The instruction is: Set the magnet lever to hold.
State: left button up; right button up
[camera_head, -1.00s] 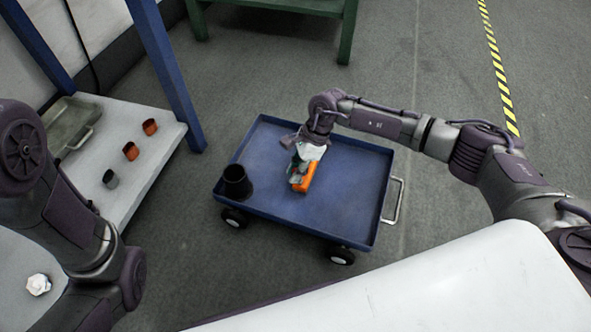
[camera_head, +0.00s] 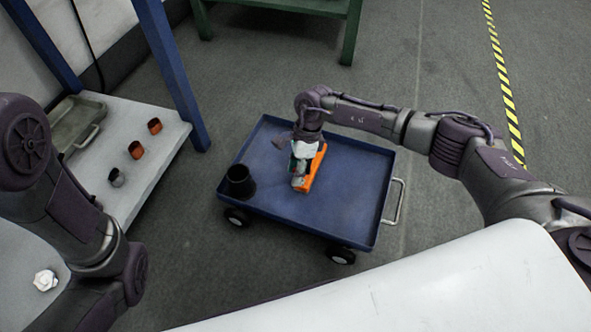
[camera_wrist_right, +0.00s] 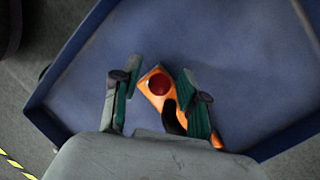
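An orange magnet (camera_head: 316,168) lies in the blue cart's tray. In the right wrist view, the orange body (camera_wrist_right: 150,86) shows a red round knob (camera_wrist_right: 159,84) and a dark curved part (camera_wrist_right: 172,118), which may be the lever; its setting cannot be read. My right gripper (camera_head: 302,165) is low over the magnet. In the wrist view its teal-padded fingers (camera_wrist_right: 159,84) are apart, one on each side of the orange body. The right finger is close to the dark part; I cannot tell if they touch. My left arm shows at the left, but its gripper is out of view.
The blue cart (camera_head: 350,215) has a raised rim and a handle (camera_head: 398,202). A black cup (camera_head: 239,182) stands in its left corner. A bench (camera_head: 150,168) at left holds small orange and grey parts and a tray (camera_head: 75,122). The cart's right side is clear.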

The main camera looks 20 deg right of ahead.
jog(key=v, duration=1.2)
dwell(0.4)
